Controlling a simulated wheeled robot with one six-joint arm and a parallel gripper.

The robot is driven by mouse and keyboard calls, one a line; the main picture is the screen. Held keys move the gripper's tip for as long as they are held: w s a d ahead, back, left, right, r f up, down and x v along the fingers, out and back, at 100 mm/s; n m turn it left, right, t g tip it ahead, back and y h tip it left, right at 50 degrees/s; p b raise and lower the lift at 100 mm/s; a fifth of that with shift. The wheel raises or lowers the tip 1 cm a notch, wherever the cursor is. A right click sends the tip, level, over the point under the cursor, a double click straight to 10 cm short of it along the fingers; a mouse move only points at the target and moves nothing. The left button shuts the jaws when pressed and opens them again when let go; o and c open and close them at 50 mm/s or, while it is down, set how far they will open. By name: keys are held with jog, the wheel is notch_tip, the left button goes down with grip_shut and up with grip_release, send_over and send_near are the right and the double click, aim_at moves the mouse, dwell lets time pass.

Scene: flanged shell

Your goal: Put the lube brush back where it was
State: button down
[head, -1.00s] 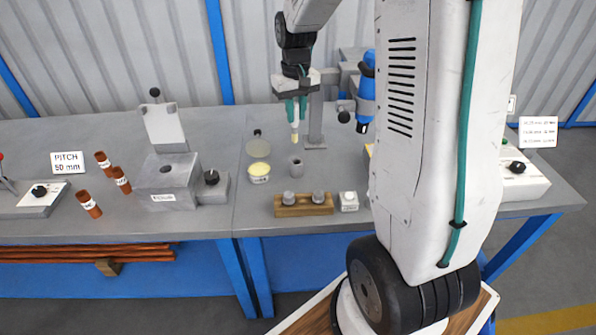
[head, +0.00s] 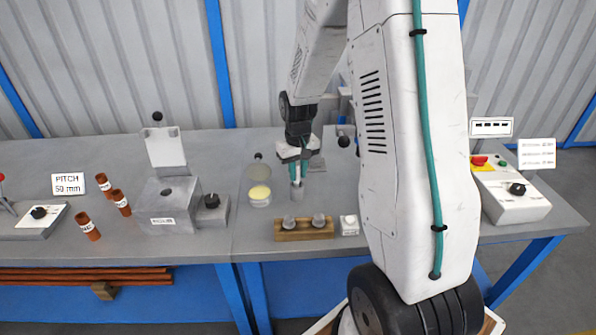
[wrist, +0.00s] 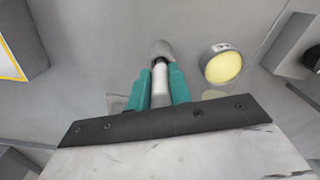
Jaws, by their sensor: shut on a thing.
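My gripper (head: 299,168) points down with its teal fingers shut on the lube brush (head: 297,173), a pale thin stick. It stands upright over the small grey cup (head: 297,192). The brush's lower end meets the cup's mouth; how deep it sits inside I cannot tell. In the wrist view, the white brush handle (wrist: 160,88) lies between the teal fingers (wrist: 160,84), and the grey cup (wrist: 161,48) is just beyond their tips. The open tin of yellow lube (head: 259,195) stands left of the cup, and it also shows in the wrist view (wrist: 224,66).
The wooden block (head: 303,230) with two grey pieces and a small white box (head: 349,225) stand in front of the cup. A grey block with a raised lid (head: 168,204) is to the left. My arm hides part of the bench at the right.

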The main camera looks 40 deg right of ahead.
jog(key=shift+f, duration=0.2)
jog(key=c, duration=1.3)
grip_release()
notch_tip(320, 180, up, 12)
jog(key=s+a+r+n, duration=0.1)
jog(key=s+a+r, duration=0.8)
jog(key=s+a, duration=0.1)
jog(key=shift+n+t, duration=0.6)
jog(key=shift+n, duration=0.1)
jog(key=s+a, duration=0.2)
jog(key=s, duration=0.3)
jog(key=s+a+r, duration=0.1)
jog(key=s+a, duration=0.1)
jog(key=s, duration=0.4)
jog(key=s+a+r, duration=0.1)
jog(key=s+a, duration=0.1)
jog(key=s, duration=0.3)
jog(key=shift+s+a, duration=0.3)
jog(key=shift+a, duration=0.05)
